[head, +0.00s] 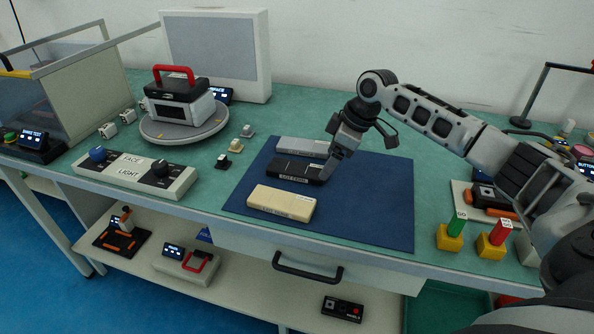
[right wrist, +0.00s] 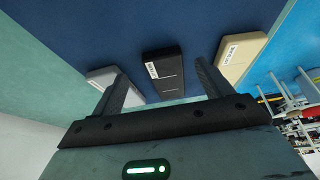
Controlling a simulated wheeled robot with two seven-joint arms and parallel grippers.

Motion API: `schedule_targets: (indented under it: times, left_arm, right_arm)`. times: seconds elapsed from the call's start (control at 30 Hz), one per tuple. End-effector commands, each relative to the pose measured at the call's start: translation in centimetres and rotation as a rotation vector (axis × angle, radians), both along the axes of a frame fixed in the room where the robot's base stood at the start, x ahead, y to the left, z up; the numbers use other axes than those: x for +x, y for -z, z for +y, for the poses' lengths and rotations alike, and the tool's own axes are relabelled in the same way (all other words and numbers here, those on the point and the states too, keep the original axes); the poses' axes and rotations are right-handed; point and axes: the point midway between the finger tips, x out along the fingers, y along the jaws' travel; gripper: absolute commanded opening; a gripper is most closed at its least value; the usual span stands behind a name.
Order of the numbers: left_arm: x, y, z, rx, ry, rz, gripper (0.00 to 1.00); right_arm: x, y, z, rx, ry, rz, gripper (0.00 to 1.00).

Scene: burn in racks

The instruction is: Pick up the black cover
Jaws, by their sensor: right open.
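The black cover (head: 293,169) lies flat on the blue mat (head: 368,205), between a grey cover (head: 302,146) behind it and a cream cover (head: 281,203) in front. My right gripper (head: 328,172) is at the right end of the black cover, tilted down toward it. In the right wrist view the black cover (right wrist: 163,72) shows ahead, between the two open fingers (right wrist: 163,85); the fingers look apart from it and nothing is held. The grey cover (right wrist: 103,77) and cream cover (right wrist: 240,55) lie on either side. My left gripper is not seen.
A control box (head: 133,174) with knobs and a round stand (head: 186,127) holding a device are at the left. Small keycap-like pieces (head: 236,145) sit left of the mat. Red and green pegs on yellow blocks (head: 493,245) stand at the right. The mat's right half is clear.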

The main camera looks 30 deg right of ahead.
Motion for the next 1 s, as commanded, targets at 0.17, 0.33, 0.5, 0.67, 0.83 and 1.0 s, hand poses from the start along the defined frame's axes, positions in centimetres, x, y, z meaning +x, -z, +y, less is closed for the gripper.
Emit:
schedule_targets:
  times: [0.17,0.33,0.5,0.67,0.83,1.0]
  left_arm:
    - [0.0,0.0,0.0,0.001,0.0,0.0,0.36]
    - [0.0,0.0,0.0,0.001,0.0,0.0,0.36]
    - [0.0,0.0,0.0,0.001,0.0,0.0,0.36]
    - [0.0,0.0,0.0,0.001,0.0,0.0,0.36]
    - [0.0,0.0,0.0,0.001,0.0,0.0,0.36]
    - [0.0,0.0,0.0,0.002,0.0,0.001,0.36]
  right_arm:
    - [0.5,2.5,1.0,0.003,0.0,0.001,0.78]
    - [0.8,3.4,1.2,0.001,0.0,-0.001,0.78]
    - [0.8,3.4,1.2,0.001,0.0,-0.001,0.78]
    - [0.8,3.4,1.2,0.001,0.0,-0.001,0.36]
    - [0.8,3.3,1.2,0.001,0.0,-0.002,0.26]
    - [0.8,3.2,1.2,0.002,0.0,-0.002,0.26]
